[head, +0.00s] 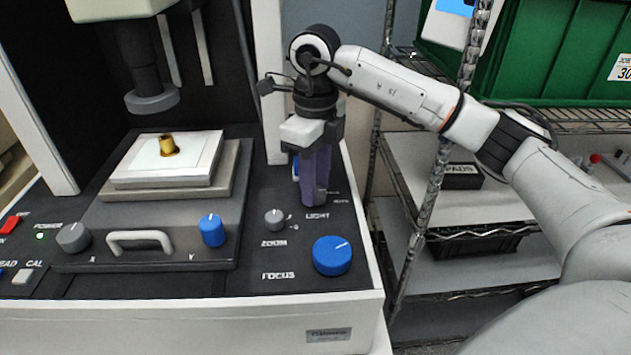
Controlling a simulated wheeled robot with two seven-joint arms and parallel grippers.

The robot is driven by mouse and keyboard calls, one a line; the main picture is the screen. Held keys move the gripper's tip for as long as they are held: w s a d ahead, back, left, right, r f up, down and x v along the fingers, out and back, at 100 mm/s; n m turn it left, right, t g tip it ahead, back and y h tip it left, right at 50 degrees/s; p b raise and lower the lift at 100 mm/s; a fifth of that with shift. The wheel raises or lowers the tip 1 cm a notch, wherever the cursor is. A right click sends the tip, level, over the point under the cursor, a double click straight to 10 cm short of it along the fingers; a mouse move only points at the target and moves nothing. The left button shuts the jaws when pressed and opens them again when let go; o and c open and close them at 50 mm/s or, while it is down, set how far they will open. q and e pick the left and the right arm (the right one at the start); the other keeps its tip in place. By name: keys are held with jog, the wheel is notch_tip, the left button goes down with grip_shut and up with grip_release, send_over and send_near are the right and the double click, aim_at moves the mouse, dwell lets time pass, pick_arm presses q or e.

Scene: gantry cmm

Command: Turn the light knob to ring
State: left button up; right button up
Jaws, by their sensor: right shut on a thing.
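My right gripper (316,190) reaches down from above onto the right side of the black control panel (250,262). Its purple-grey fingers are shut just above the LIGHT label (317,215). The light knob itself is hidden behind the fingers, so its pointer cannot be read. Small lettering shows to the right of the fingers, partly covered and too small to read surely. My left gripper is not in view.
A grey zoom knob (275,219) and a large blue focus knob (332,255) sit close below the gripper. The stage (165,180) carries a brass part (168,145) under the lens (151,98). A wire shelf post (436,190) stands right of the machine.

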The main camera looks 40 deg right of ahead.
jog(key=o, duration=1)
jog(key=shift+o, duration=0.2)
notch_tip(320, 180, up, 10)
jog(key=p, duration=0.1)
jog(key=shift+r, duration=0.2)
